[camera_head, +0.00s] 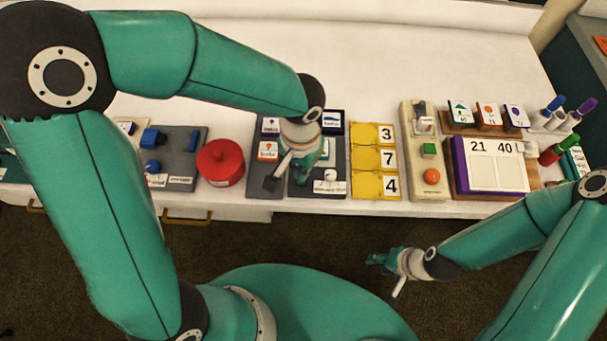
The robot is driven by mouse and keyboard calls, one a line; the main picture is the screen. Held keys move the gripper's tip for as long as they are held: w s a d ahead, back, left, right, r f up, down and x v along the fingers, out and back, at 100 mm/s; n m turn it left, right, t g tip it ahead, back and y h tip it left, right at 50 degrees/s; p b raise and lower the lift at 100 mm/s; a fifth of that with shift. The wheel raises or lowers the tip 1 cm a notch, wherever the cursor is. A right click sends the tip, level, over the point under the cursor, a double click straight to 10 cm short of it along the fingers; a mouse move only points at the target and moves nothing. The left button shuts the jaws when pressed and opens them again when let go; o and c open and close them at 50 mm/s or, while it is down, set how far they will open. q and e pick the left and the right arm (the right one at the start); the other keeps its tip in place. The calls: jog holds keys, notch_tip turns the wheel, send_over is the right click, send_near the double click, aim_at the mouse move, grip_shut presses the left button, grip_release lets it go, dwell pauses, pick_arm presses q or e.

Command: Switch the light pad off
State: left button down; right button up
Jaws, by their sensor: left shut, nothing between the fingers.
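I cannot pick out for sure which thing is the light pad. A purple-framed pad (459,178) with white panels, marked 21 and 40, lies at the right of the table.
A red round lidded pot (221,163) stands left of the dark board. A yellow number board (365,186) lies between the dark and beige boards. A grey tray (195,172) with blue pieces is at the left. Cards and markers (551,153) stand at the right. The table's back is clear.

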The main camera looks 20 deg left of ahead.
pick_arm(q)
jog(key=shift+w+r+p, duration=0.1)
jog(key=shift+r+p, duration=1.05)
jog(key=shift+r, duration=0.7)
pick_arm(e)
notch_tip(320, 180, up, 3)
jog(key=shift+f, duration=0.15)
